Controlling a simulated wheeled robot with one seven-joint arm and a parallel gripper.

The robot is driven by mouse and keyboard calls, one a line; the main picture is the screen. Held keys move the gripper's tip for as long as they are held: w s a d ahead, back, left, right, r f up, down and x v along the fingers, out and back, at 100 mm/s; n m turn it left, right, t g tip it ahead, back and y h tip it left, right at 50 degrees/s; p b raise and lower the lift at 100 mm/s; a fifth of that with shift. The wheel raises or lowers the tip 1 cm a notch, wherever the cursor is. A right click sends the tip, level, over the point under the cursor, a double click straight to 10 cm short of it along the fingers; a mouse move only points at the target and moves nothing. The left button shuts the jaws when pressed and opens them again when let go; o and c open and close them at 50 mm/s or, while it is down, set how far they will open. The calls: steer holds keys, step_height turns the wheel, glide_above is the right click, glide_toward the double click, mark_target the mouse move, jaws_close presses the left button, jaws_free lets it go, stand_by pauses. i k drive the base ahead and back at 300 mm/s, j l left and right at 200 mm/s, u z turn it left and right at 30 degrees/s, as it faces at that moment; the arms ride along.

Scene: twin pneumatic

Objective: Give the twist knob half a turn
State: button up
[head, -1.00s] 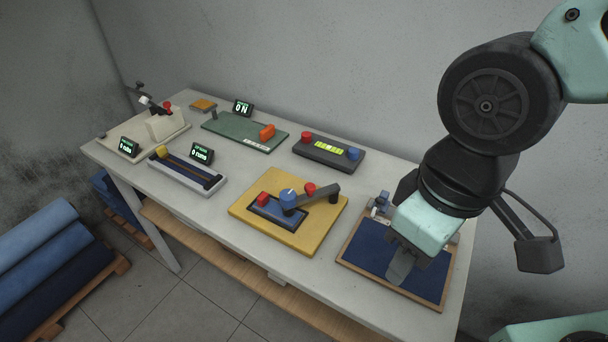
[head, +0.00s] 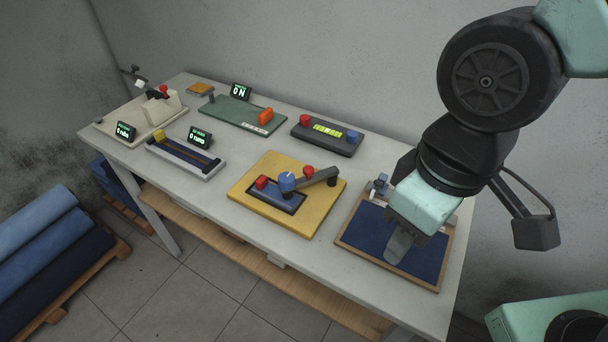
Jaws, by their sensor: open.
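A round blue knob (head: 287,182) with a pale mark on its top stands on the yellow board (head: 320,212) in the middle of the table. A dark arm (head: 318,177) runs from beside it to the right, and red knobs stand close by. I take the blue knob to be the twist knob. My gripper (head: 398,250) points down over the blue mat at the right end of the table, to the right of the yellow board and apart from the knob. It is open. Its fingers overlap in this view, and nothing shows between them.
The blue mat in a wooden frame (head: 425,284) has a small metal fixture at its back. A dark box (head: 326,138) with red and blue knobs lies behind the yellow board. A green board, a slider and a lever device (head: 140,118) fill the left. The front edge is clear.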

mark_target(286, 180)
steer(key=j+u, duration=0.55)
steer(key=j, duration=0.2)
steer(key=i+j+u, duration=0.1)
steer(key=u, duration=0.5)
steer(key=j, duration=0.1)
